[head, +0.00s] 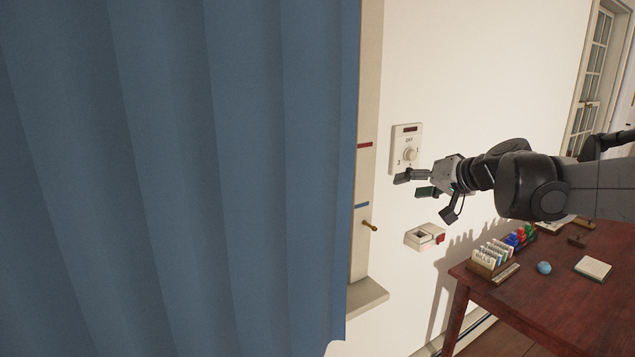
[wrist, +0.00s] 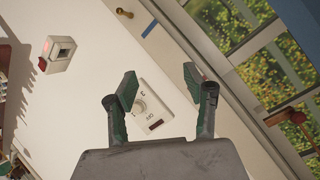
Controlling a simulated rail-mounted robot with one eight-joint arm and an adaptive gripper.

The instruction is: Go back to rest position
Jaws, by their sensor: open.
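My gripper (head: 424,184) is in front of the white wall, just below and beside the wall dial panel in the head view. In the wrist view my gripper (wrist: 159,88) is open, its two green-padded fingers apart with nothing between them. The white dial panel (head: 405,133) has a round knob, the word OFF, numbers and a dark red display. The dial panel also shows in the wrist view (wrist: 153,124), behind the fingers. I cannot tell whether a finger touches it.
A blue curtain (head: 180,180) fills the left. A small wall box (head: 424,236) with a red part sits below the gripper. A dark red table (head: 540,290) at lower right holds a card rack (head: 492,257), a blue ball (head: 544,267) and a notepad (head: 593,268). A window (wrist: 262,75) shows in the wrist view.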

